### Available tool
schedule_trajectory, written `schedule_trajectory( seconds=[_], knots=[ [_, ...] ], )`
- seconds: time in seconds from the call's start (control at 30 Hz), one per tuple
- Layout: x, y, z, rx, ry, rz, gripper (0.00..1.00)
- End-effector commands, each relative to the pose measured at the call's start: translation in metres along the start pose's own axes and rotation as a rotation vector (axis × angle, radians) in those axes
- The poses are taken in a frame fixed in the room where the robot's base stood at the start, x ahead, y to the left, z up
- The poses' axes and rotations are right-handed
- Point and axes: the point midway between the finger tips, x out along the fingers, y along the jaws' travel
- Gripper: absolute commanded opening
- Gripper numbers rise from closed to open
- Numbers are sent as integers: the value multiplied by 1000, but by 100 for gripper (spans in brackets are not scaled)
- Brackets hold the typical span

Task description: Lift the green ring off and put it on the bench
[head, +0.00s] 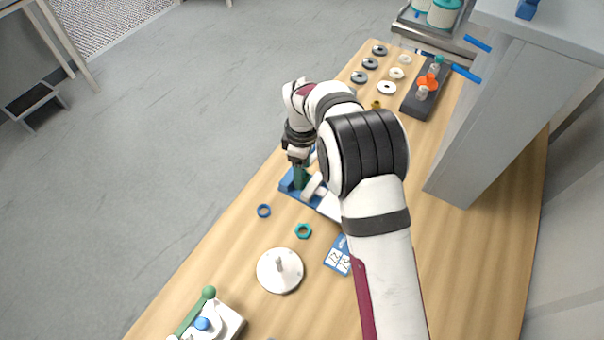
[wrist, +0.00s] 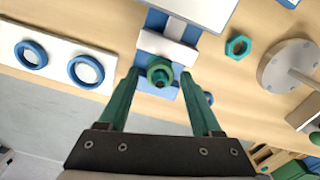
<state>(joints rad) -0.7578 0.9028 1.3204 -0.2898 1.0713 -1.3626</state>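A green ring (wrist: 159,68) sits on a blue and white fixture (wrist: 167,45), around a darker piece at its centre. My gripper (wrist: 160,74) is open, its two green fingers on either side of the ring with gaps showing. In the head view my gripper (head: 300,177) points down at the blue fixture (head: 289,188); the ring there is hidden by my fingers. A second green ring, nut-shaped (wrist: 238,46), lies apart on the bench (wrist: 225,85); it also shows in the head view (head: 303,231).
A blue ring (head: 264,211) lies near the bench's left edge. A white disc with a post (head: 280,271) and a blue printed card (head: 338,255) lie nearer. Two blue rings (wrist: 86,70) rest on a white strip. A grey column (head: 480,120) stands right.

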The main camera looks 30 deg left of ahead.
Motion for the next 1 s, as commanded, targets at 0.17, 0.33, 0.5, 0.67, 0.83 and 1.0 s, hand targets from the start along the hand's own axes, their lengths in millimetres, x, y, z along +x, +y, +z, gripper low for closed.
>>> schedule_trajectory(
  seconds=[0.17, 0.33, 0.5, 0.67, 0.83, 1.0],
  knots=[
    [0, 0, 0, 0, 0, 0, 31],
    [0, 0, 0, 0, 0, 0, 0],
    [0, 0, 0, 0, 0, 0, 0],
    [-3, 0, 0, 1, 0, 0, 0],
    [-25, 1, 0, 0, 1, 2, 0],
    [-54, 0, 21, 3, 0, -2, 0]
  ],
)
